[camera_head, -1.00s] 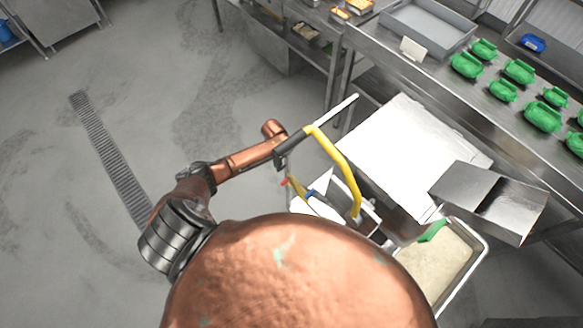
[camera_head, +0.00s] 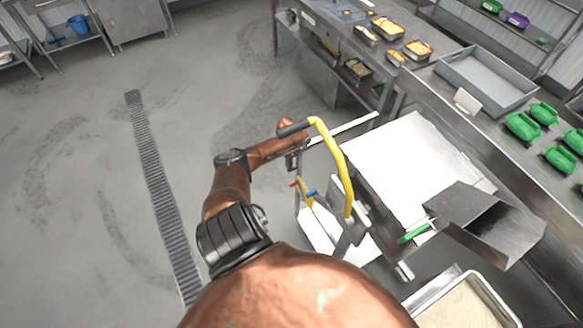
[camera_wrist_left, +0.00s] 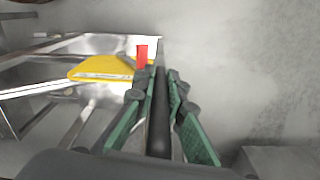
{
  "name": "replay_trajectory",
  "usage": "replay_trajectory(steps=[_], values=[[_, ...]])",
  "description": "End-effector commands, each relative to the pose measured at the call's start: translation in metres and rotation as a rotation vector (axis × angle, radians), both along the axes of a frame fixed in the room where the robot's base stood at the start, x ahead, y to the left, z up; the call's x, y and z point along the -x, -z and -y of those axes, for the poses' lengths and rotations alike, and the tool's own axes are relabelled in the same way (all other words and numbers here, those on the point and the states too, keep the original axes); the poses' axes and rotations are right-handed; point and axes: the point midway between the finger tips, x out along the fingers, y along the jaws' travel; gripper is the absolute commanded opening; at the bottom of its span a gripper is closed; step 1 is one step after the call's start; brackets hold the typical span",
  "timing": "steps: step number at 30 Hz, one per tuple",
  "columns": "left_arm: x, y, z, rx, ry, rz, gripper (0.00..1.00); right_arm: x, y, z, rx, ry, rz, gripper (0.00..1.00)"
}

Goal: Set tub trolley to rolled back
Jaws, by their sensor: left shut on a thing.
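The trolley shows its yellow push handle (camera_head: 344,168) with a dark grip (camera_head: 294,129), above a pale frame (camera_head: 335,225). My left gripper (camera_head: 293,158) is at that handle, its arm coming in from the left. In the left wrist view, the green-padded fingers (camera_wrist_left: 158,105) are shut on a dark bar (camera_wrist_left: 158,130), the handle's grip. A yellow part (camera_wrist_left: 103,67) and a red part (camera_wrist_left: 142,57) show beyond. A steel tub (camera_head: 418,308) of pale rice is cut off at the lower right; I cannot tell whether it stands on the trolley. My right gripper is not in view.
A large white-topped unit (camera_head: 405,160) and a steel chute (camera_head: 490,222) stand right of the handle. The counter behind holds a grey tray (camera_head: 487,78) and green containers (camera_head: 522,126). Open floor with a drain grate (camera_head: 158,190) lies to the left.

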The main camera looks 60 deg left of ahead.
Motion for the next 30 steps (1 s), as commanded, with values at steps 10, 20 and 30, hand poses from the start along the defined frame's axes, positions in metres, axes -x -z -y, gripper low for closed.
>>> replay_trajectory(steps=[10, 20, 30], values=[[-0.001, -0.003, -0.008, -0.013, -0.004, 0.008, 0.21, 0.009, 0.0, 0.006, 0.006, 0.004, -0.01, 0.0], [-0.001, -0.002, -0.006, -0.01, -0.003, 0.005, 0.29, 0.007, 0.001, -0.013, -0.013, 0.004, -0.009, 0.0], [-0.001, -0.039, -0.007, -0.013, -0.001, 0.007, 0.29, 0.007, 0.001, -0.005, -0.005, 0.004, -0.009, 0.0]])
